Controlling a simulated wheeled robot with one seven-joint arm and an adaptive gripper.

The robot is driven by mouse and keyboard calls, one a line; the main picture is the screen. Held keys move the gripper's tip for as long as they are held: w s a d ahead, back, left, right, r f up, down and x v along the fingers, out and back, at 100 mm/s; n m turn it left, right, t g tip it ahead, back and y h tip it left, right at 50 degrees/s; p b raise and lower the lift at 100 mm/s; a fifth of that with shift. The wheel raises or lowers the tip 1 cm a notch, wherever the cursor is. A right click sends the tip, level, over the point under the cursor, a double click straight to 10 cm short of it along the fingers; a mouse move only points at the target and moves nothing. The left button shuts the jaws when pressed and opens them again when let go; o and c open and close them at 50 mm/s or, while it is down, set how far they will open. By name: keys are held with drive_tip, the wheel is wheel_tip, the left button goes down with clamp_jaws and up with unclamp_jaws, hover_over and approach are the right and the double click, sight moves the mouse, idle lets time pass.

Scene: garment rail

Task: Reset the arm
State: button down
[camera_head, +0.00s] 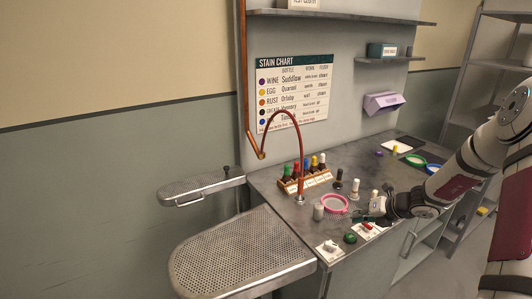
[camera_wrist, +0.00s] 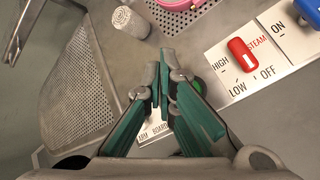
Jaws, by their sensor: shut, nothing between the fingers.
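My arm reaches in from the right in the head view. My gripper (camera_head: 376,206) is over the front part of the worktop (camera_head: 262,184), near a white plate with a red switch (camera_head: 367,225). In the wrist view my gripper (camera_wrist: 160,75) shows its two green fingers close together, shut and empty. A green round knob (camera_head: 350,238) is left of and below it in the head view. In the wrist view the fingers partly hide a green thing and a white label plate below them.
A pink ring (camera_head: 335,203) and a grey cylinder (camera_head: 318,212) stand near the gripper. A wooden rack (camera_head: 304,180) with several coloured bottles and a curved copper pipe (camera_head: 283,112) are further left. Perforated boards (camera_head: 240,255) lie at the left. Shelves (camera_head: 340,16) hang above.

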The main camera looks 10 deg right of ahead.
drive_tip(key=s+a+r+n+g, duration=0.2)
drive_tip(key=s+a+r+n, duration=0.3)
drive_tip(key=a+r+n, duration=0.55)
drive_tip(key=s+a+r+n+g, duration=0.1)
drive_tip(key=s+a+r+n, duration=0.4)
drive_tip(key=a+r+n, duration=0.5)
drive_tip(key=s+a+r+n+h, duration=0.1)
drive_tip(key=s+r+n+h, duration=0.1)
drive_tip(key=s+r+n, duration=0.3)
drive_tip(key=s+a+r+n+h, duration=0.1)
drive_tip(key=s+r+n, duration=0.3)
drive_tip(key=s+n, duration=1)
drive_tip(key=shift+s+r+h, duration=0.4)
drive_tip(key=shift+s+h, duration=0.1)
drive_tip(key=shift+s, duration=1.6)
drive_tip(key=shift+a, duration=0.1)
